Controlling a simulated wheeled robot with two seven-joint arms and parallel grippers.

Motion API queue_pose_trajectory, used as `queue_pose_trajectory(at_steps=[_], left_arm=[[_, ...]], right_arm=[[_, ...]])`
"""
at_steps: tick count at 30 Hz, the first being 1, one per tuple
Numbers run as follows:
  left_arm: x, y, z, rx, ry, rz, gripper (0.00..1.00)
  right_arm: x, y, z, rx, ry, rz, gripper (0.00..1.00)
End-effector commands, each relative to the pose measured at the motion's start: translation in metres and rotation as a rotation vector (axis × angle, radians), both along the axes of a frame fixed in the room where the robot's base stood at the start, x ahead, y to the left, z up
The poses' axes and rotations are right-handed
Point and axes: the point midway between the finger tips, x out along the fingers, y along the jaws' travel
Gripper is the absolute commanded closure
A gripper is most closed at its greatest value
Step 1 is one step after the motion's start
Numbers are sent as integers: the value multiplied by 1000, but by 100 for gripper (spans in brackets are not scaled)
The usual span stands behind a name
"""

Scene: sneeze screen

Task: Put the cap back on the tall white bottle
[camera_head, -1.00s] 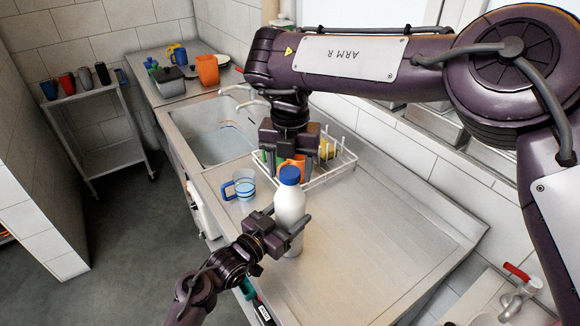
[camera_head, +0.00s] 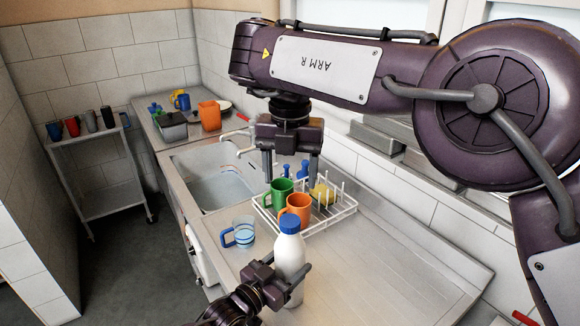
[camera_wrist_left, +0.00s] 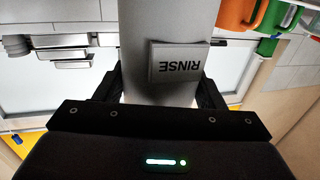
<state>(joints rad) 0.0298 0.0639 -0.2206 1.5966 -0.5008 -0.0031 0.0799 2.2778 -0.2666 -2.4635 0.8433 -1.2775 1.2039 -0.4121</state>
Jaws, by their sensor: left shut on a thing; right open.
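The tall white bottle (camera_head: 290,258) stands upright on the steel counter, and a blue cap (camera_head: 290,224) sits on its top. I cannot tell how tightly the cap is seated. My left gripper (camera_head: 288,283) is shut on the bottle's body. In the left wrist view the bottle (camera_wrist_left: 165,25) fills the space between the fingers, with its "RINSE" label (camera_wrist_left: 179,62) upside down. My right gripper (camera_head: 291,176) is open and empty, pointing down, apart from the cap. In the head view it shows above the bottle, over the dish rack.
A white wire dish rack (camera_head: 330,222) holds a green mug (camera_head: 279,193), an orange mug (camera_head: 297,207) and a yellow item (camera_head: 322,193). A clear mug with a blue handle (camera_head: 242,233) stands left of the bottle. The sink (camera_head: 215,185) lies beyond. Counter right of the bottle is clear.

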Motion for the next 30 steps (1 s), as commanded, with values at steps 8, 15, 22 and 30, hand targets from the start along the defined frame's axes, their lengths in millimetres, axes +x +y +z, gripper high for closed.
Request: queue_pose_trajectory(at_steps=[8, 15, 22, 30], left_arm=[[0, 0, 1, -1, -1, 0, 100], [0, 0, 1, -1, -1, 0, 28], [0, 0, 0, -1, -1, 0, 12], [-6, 6, -2, 1, 0, 1, 12]], right_arm=[[0, 0, 12, 1, -1, 1, 36], [0, 0, 12, 1, 0, 1, 36], [0, 0, 11, 1, 0, 1, 36], [0, 0, 8, 1, 0, 1, 36]])
